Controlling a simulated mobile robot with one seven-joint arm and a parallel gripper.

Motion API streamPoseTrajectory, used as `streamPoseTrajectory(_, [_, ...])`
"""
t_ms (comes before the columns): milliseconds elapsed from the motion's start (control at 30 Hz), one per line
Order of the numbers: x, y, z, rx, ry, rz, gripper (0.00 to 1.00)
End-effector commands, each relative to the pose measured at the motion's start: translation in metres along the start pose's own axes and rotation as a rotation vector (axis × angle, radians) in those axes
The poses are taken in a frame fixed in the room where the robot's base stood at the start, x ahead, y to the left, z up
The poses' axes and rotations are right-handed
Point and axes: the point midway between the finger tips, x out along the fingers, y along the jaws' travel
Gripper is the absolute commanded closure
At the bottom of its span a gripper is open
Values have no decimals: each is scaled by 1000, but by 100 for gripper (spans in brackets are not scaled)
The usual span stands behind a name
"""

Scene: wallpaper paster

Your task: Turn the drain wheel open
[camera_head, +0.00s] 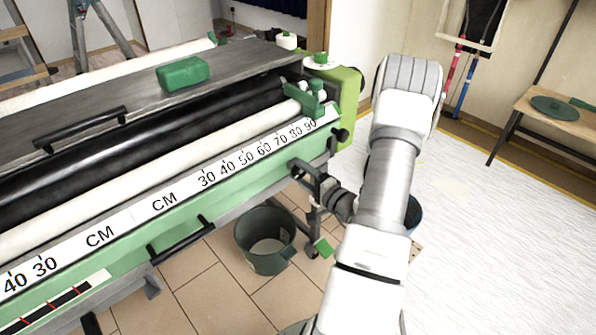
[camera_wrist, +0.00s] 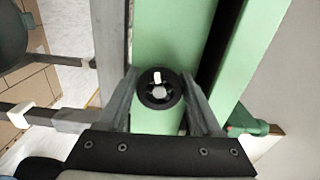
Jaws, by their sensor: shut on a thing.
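The drain wheel (camera_wrist: 148,98), a small black round knob with a pale mark on its hub, sits on the green side of the pasting machine (camera_wrist: 160,25) in the wrist view. My gripper (camera_wrist: 161,84) has one finger on each side of the wheel and is shut on it. In the head view my gripper (camera_head: 306,174) reaches the machine's green front below the right end of the centimetre scale (camera_head: 165,201). There the wheel is mostly hidden by the fingers, and I cannot tell how far it is turned.
A dark green bucket (camera_head: 264,262) stands on the tiled floor below and left of my gripper. A metal leg and foot stand beside it. Black bar handles (camera_head: 181,240) stick out of the machine's front. A wooden bench (camera_head: 562,112) is at the far right; pale floor sheeting lies between.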

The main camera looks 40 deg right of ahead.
Motion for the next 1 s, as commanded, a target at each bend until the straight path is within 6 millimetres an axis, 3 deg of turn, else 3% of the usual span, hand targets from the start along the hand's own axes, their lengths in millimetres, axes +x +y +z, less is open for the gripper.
streamPoseTrajectory(67, [0, 0, -1, 0, 2, 1, 89])
streamPoseTrajectory(100, [0, 0, -1, 0, 2, 1, 28])
streamPoseTrajectory(233, [0, 0, -1, 0, 2, 1, 5])
streamPoseTrajectory(533, [-1, 0, 0, 1, 1, 0, 4])
streamPoseTrajectory(667, [-10, 0, -1, 1, 2, 1, 4])
streamPoseTrajectory(767, [-26, -1, -1, 4, 3, 3, 4])
streamPoseTrajectory(1000, [-84, -1, -2, 3, 6, 3, 4])
